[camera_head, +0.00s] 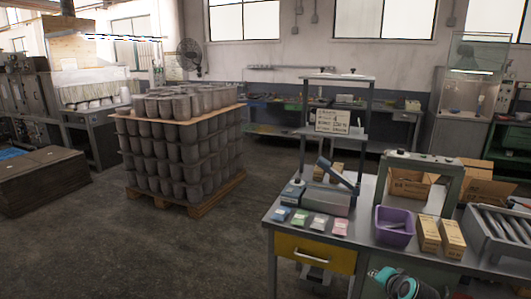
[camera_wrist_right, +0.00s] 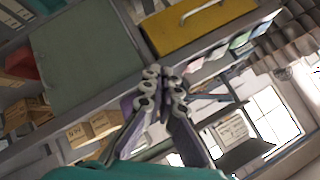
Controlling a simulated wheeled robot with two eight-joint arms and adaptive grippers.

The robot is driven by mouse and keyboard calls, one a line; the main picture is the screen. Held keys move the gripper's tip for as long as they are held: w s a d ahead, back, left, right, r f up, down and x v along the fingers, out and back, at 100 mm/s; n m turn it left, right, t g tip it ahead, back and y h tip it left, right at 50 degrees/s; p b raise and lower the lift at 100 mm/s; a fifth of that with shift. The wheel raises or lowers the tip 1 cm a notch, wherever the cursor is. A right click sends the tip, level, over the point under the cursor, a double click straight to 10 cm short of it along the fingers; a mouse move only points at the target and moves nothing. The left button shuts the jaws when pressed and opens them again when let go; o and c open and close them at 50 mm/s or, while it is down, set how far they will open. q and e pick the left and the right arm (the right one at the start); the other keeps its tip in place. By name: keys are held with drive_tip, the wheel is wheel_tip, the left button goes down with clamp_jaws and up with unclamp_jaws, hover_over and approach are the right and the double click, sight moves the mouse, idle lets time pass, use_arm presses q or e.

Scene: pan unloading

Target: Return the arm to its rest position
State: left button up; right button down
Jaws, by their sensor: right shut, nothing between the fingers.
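My right arm, teal and black, shows at the bottom edge of the head view, in front of the workbench (camera_head: 345,262). Its gripper (camera_head: 385,276) is only partly visible there and is low beside the bench front. In the right wrist view the two metal fingers of the right gripper (camera_wrist_right: 165,73) meet at their tips. They are shut with nothing between them. The yellow drawer (camera_wrist_right: 200,22) of the bench shows beyond the fingertips. My left arm and gripper are not in view.
The bench holds a purple bin (camera_head: 394,226), small cartons (camera_head: 428,234), coloured packets (camera_head: 299,218) and a sealing machine (camera_head: 325,190).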

drive_tip(key=s+a+r+n+g+y, duration=0.1)
drive_tip(key=s+a+n, duration=0.2)
drive_tip(key=s+a, duration=0.3)
drive_tip(key=s+a+r+n, duration=0.1)
drive_tip(key=s+a+n, duration=0.15)
drive_tip(key=a, duration=0.55)
drive_tip(key=s+a+f+n+g, duration=0.1)
drive_tip(key=s+a+n, duration=0.2)
drive_tip(key=s, duration=0.4)
drive_tip(key=s+a+f+n+g, duration=0.1)
drive_tip(key=s+a+f+n, duration=0.1)
drive_tip(key=s, duration=0.5)
drive_tip(key=a+n, duration=0.1)
drive_tip(key=a, duration=0.1)
drive_tip(key=shift+s+a, duration=0.25)
drive_tip(key=shift+a, duration=0.1)
